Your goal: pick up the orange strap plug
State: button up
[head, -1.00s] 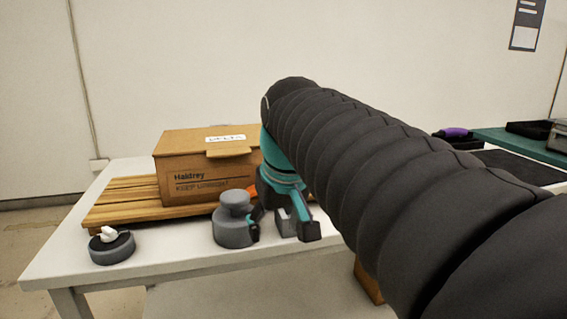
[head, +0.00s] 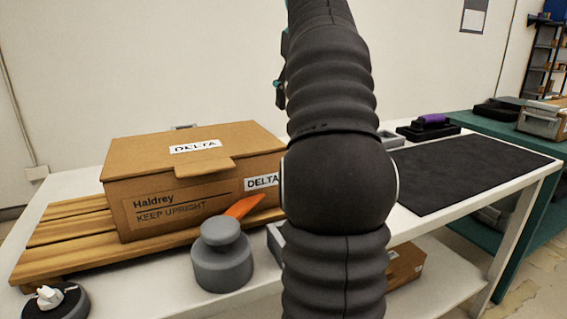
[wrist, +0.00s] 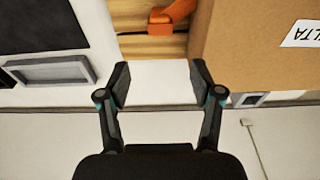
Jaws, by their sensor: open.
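The orange strap plug (head: 244,205) shows in the head view at the front right corner of the cardboard box (head: 170,200), partly hidden by a grey knobbed piece. In the wrist view an orange piece (wrist: 165,22) lies on the wooden slats at the top edge, cut off by the frame. My gripper (wrist: 158,80) is open and empty in the wrist view, its fingers apart from the orange piece. In the head view my arm is raised and only a dark and teal bit of the gripper end shows.
A grey knobbed weight (head: 222,262) stands in front of the box. A white-topped dark puck (head: 62,302) is at the lower left. The box rests on a wooden pallet (head: 60,222). A black mat (head: 470,170) lies to the right, with a purple-topped item (head: 430,121) behind it.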

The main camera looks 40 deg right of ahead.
jog(key=f, duration=0.5)
jog(key=w+f, duration=0.1)
jog(key=f, duration=0.2)
jog(key=shift+d, duration=0.1)
jog(key=shift+w+f+b, duration=0.2)
jog(key=shift+f+b, duration=0.25)
jog(key=shift+f, duration=2.25)
grip_shut()
jog(key=shift+r, duration=0.1)
jog(key=shift+r, duration=0.5)
jog(key=r, duration=0.2)
jog(key=s+r+p, duration=0.1)
jog(key=shift+d+r, duration=0.35)
jog(key=shift+d, duration=0.05)
jog(key=s+d+r, duration=0.4)
jog(key=s+r, duration=0.2)
jog(key=s, duration=0.3)
jog(key=shift+s+d, duration=0.15)
jog(key=shift+d, duration=0.25)
